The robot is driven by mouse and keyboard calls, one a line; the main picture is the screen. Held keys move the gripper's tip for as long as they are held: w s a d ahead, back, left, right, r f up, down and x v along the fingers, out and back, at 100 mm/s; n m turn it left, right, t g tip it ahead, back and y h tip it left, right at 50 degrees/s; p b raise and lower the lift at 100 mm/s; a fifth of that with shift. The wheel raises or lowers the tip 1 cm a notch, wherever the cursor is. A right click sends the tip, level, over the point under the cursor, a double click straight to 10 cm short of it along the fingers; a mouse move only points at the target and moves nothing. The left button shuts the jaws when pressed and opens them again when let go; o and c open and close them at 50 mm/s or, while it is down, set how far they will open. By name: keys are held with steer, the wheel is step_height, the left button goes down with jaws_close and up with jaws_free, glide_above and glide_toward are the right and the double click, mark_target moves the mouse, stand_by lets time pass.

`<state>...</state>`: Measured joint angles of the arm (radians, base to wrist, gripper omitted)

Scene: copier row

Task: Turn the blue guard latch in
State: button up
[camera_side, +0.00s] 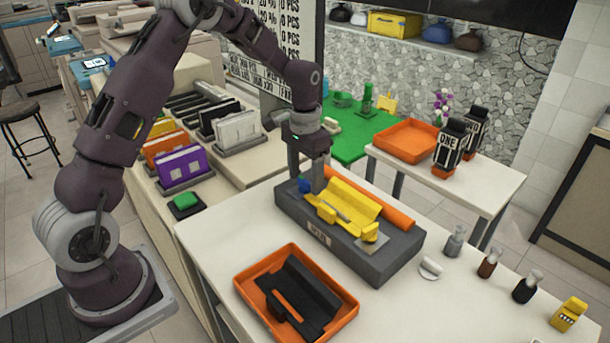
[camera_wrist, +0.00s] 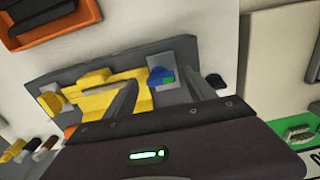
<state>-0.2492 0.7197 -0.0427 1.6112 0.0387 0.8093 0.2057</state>
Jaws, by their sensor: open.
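The blue guard latch (camera_side: 304,185) is at the far left end of the dark grey unit (camera_side: 352,245), beside the yellow part (camera_side: 343,207). In the side view my gripper (camera_side: 315,188) points down over that end and partly hides the latch. In the wrist view the blue latch (camera_wrist: 160,76) shows between the two fingers of my gripper (camera_wrist: 161,82), which are apart. No grip on the latch shows. Whether a finger touches it I cannot tell.
An orange tray (camera_side: 250,297) holding black parts stands in front of the grey unit. An orange roll (camera_side: 385,208) lies along the unit's back. Small bottles (camera_side: 455,241) and a yellow item (camera_side: 568,314) stand to the right. The table's front right is mostly clear.

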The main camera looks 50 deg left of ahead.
mark_target(305, 180)
step_height(305, 180, up, 7)
steer(key=shift+r, duration=0.1)
stand_by(0.3)
steer(key=s+d+r+t, duration=0.3)
steer(key=s+d+r, duration=0.3)
steer(key=s+r, duration=0.6)
steer(key=s+d+t, duration=0.1)
steer(key=s+d, duration=0.1)
steer(key=s, duration=0.6)
steer(key=s+d+t, duration=0.1)
steer(key=s, duration=0.8)
steer(key=shift+d+f+t, duration=0.2)
steer(key=shift+d+t, duration=0.1)
steer(key=shift+d, duration=0.1)
